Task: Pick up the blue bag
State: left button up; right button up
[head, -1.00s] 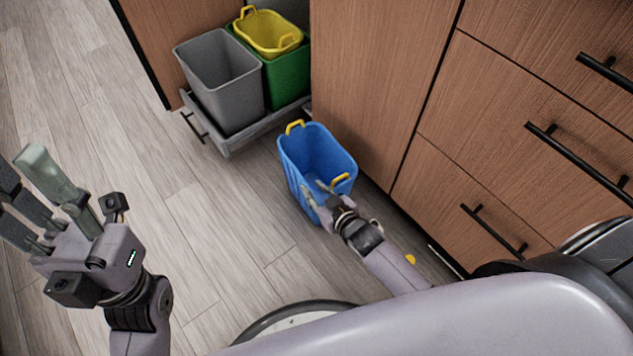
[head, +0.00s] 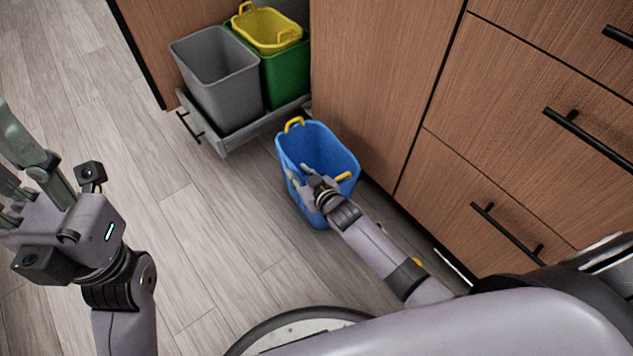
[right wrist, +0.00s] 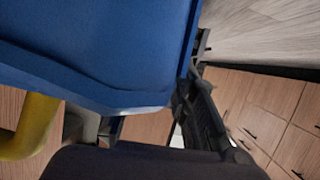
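The blue bag shows as an open-topped blue bin (head: 334,149) with yellow handles, standing upright on the floor in the head view. My right gripper (head: 302,173) is at its near side, fingers spread apart around the near rim area; I cannot tell whether they touch it. In the right wrist view the blue wall (right wrist: 95,45) fills the upper left, and a yellow handle (right wrist: 30,128) shows at the lower left. My left gripper (head: 12,160) is open and empty at the left, partly cut off by the frame edge.
A pulled-out drawer frame (head: 235,142) behind the blue bin holds a grey bin (head: 215,80), a green bin (head: 290,78) and a yellow bin (head: 268,32). Wooden cabinets (head: 380,80) with black handles stand close on the right. The floor (head: 110,110) at left is clear.

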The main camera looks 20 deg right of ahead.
grip_shut()
dwell(0.3)
jog(key=shift+r, duration=0.1)
